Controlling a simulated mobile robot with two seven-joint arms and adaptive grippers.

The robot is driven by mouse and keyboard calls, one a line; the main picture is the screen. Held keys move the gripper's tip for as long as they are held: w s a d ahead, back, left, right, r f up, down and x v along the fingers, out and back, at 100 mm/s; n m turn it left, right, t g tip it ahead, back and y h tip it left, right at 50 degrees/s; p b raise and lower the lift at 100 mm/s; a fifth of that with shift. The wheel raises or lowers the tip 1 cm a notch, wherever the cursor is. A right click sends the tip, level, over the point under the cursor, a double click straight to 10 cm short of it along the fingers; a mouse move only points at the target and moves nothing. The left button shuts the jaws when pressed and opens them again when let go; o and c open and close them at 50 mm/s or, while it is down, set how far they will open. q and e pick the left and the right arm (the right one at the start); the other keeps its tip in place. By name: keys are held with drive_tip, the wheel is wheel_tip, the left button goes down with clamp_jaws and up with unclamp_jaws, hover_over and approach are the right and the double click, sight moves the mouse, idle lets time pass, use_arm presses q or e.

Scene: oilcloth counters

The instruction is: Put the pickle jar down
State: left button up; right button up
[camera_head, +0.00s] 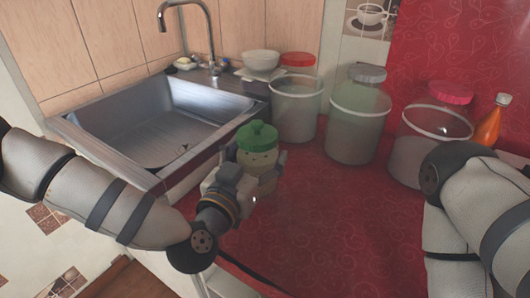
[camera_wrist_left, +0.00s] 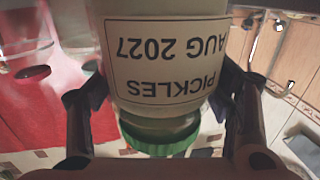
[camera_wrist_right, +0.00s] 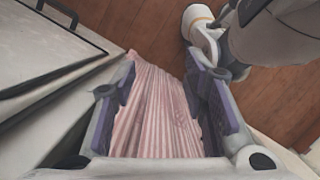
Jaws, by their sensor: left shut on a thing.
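The pickle jar (camera_head: 258,158) has a green lid and a pale body, and stands upright at the counter's left part, near the sink. My left gripper (camera_head: 246,180) is shut on it. In the left wrist view the jar (camera_wrist_left: 155,70) shows a label reading PICKLES AUG 2027, upside down, between the fingers of the left gripper (camera_wrist_left: 160,100). I cannot tell whether its base touches the red counter (camera_head: 310,215). In the right wrist view my right gripper (camera_wrist_right: 165,100) has its fingers wide apart, with a pink striped cloth (camera_wrist_right: 158,115) seen between them; I cannot tell whether it touches the cloth.
A metal sink (camera_head: 160,130) lies left of the jar. Large clear canisters stand behind and to the right: one by the sink (camera_head: 297,110), one in the middle (camera_head: 355,125), one at right (camera_head: 425,140). An orange bottle (camera_head: 490,125) is at far right. The counter's middle front is clear.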

use_arm(q)
drive_tip(key=shift+w+f, duration=0.1)
drive_tip(key=shift+f, duration=0.25)
drive_tip(key=shift+d+f, duration=0.15)
drive_tip(key=shift+f, duration=0.05)
drive_tip(key=f, duration=0.1)
drive_tip(key=f+b, duration=0.2)
drive_tip(key=shift+w+d+f, duration=0.15)
drive_tip(key=shift+w+f, duration=0.15)
drive_tip(key=shift+f, duration=0.05)
drive_tip(key=shift+r, duration=0.15)
drive_tip(key=shift+s+a+r, duration=0.2)
drive_tip(key=shift+r, duration=0.1)
drive_tip(key=shift+d, duration=0.1)
use_arm(e)
drive_tip(key=s+f, duration=0.1)
drive_tip(key=s+f+g, duration=0.1)
drive_tip(key=f, duration=0.1)
drive_tip(key=shift+a, duration=0.15)
use_arm(q)
drive_tip(key=shift+f, duration=0.3)
use_arm(e)
drive_tip(key=shift+s, duration=0.1)
